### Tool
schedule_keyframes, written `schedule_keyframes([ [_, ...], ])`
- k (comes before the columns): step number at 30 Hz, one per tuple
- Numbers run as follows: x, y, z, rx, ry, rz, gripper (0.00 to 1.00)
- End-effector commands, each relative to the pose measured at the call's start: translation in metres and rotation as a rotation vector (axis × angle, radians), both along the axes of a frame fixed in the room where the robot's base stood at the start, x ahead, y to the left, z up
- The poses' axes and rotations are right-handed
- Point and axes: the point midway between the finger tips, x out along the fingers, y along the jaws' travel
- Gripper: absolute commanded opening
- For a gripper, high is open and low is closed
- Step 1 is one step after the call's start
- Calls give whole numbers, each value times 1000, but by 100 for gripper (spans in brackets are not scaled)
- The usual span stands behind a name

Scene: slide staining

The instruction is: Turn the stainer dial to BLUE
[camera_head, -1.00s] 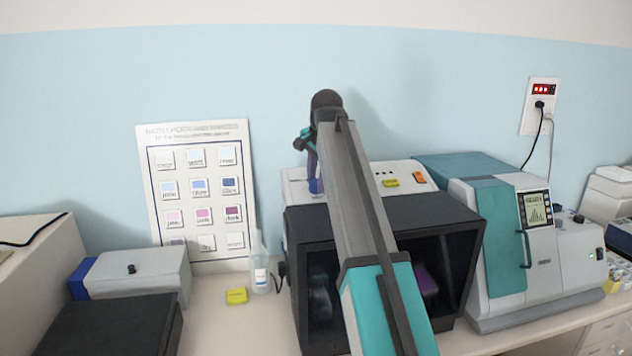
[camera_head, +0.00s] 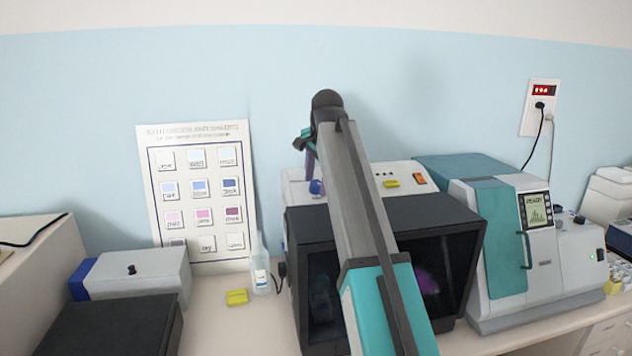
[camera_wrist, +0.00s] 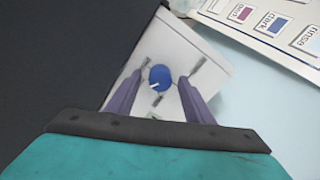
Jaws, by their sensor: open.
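The stainer dial is a round blue knob (camera_wrist: 160,76) on the white panel (camera_wrist: 184,52) of the stainer. In the wrist view its white pointer mark is toward the lower left, and small dark labels around it are too small to read. In the head view the knob (camera_head: 316,187) shows at the left of the panel top, behind the dark cabinet. My gripper (camera_wrist: 160,80) is open, with its purple fingers on either side of the knob in the picture. In the head view my gripper (camera_head: 310,166) is just above the knob, apparently not touching it.
The stainer's dark open-fronted box (camera_head: 300,250) stands below the panel. A teal-doored machine (camera_head: 505,245) stands right.

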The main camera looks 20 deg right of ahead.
Motion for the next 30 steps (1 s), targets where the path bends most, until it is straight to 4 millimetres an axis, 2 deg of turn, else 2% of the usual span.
schedule_keyframes([
  [10, -10, 0, 22, 0, -1, 0, 47],
  [30, -45, 1, 102, 0, -1, 0, 47],
])
